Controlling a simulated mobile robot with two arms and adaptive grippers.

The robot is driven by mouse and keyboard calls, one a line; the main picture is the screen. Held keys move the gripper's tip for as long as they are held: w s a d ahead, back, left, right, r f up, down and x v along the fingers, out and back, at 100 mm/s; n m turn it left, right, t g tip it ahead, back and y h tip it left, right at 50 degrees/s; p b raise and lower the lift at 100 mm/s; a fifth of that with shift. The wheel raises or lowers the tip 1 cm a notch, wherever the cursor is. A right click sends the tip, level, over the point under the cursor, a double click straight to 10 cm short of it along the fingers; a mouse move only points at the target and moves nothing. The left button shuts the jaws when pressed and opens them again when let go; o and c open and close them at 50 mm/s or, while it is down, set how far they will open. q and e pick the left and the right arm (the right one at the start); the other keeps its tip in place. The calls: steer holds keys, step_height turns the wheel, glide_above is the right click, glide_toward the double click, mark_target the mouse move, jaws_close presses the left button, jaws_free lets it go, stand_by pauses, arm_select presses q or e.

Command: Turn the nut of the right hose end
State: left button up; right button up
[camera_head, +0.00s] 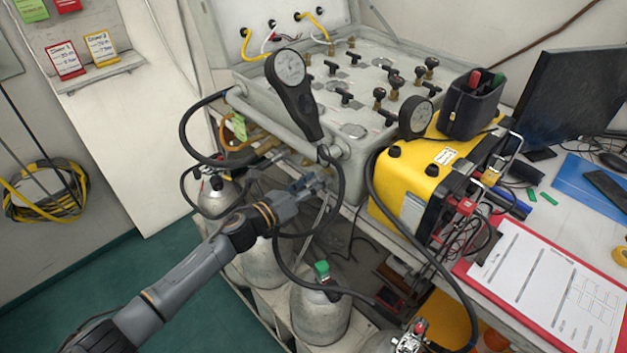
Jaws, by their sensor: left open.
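My left gripper (318,178) is open at the front of the grey air panel (350,85), just below its front edge. A black hose (341,178) hangs from that edge, close by the fingertips; I cannot tell whether they touch. The nut of the right hose end cannot be made out clearly; the gripper and hoses crowd that spot. Another black hose (440,268) runs down past the yellow case towards a metal valve (410,338) at the bottom edge. My right gripper is not in view.
A black-handled dial gauge (305,105) stands at the panel's front. Grey cylinders, one with a green cap (321,270), stand below my left arm. The yellow case (405,180), red clipboard (470,265) and monitor (575,95) crowd the right. Green floor at lower left is clear.

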arm_select(q)
steer(key=c, duration=1)
jaws_close()
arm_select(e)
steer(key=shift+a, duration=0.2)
